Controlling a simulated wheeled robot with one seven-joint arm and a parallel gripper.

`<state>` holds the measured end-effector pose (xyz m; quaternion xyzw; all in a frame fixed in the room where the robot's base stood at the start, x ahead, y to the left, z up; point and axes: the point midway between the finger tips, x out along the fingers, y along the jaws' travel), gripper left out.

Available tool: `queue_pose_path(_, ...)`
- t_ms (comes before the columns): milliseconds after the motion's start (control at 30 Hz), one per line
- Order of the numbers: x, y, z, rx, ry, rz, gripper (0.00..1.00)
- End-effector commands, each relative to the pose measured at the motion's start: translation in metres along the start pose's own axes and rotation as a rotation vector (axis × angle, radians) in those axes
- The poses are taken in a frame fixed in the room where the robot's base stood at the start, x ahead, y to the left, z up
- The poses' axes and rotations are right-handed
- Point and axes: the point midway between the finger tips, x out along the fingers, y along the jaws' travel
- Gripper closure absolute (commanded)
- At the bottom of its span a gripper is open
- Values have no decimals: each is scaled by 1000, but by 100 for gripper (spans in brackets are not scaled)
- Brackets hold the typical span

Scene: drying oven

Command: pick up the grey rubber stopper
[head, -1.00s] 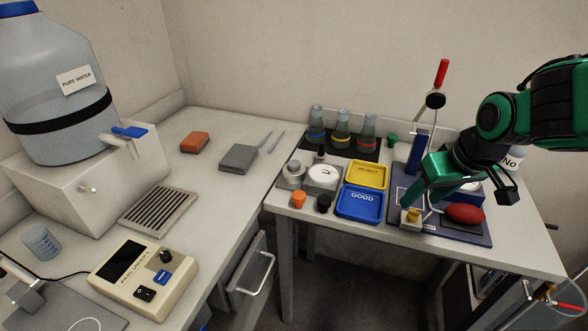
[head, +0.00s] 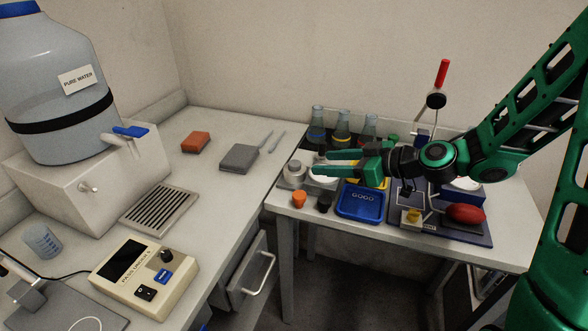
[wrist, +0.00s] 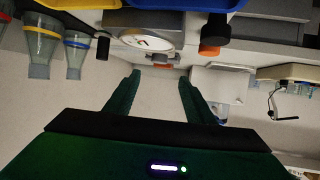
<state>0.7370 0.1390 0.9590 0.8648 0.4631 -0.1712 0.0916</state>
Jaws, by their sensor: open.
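My gripper (head: 322,162) is open and empty, stretched level to the left above the balance-like white dial (head: 323,181) on the right-hand table. The wrist view shows its two fingers (wrist: 159,77) apart with nothing between them. A dark stopper (head: 323,203), black or dark grey, stands at the front beside an orange stopper (head: 298,199); it also shows in the wrist view (wrist: 214,28). A grey round piece with a smaller top (head: 293,172) stands left of the dial. I cannot tell which of these is the grey rubber stopper. My fingers touch none of them.
A blue GOOD tray (head: 360,204) and a partly hidden yellow tray (head: 374,184) lie right of the dial. Several glass flasks (head: 341,126) stand behind. A red-handled lever stand (head: 437,100) rises at the right. The left bench has free room in its middle.

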Motion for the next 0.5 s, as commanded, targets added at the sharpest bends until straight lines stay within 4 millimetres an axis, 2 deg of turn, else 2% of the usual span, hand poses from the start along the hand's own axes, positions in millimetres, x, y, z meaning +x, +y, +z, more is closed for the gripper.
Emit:
queue_pose_path(200, 32, -1, 0, 0, -1, -4, 51)
queue_pose_path(500, 48, 0, 1, 0, -1, -2, 51)
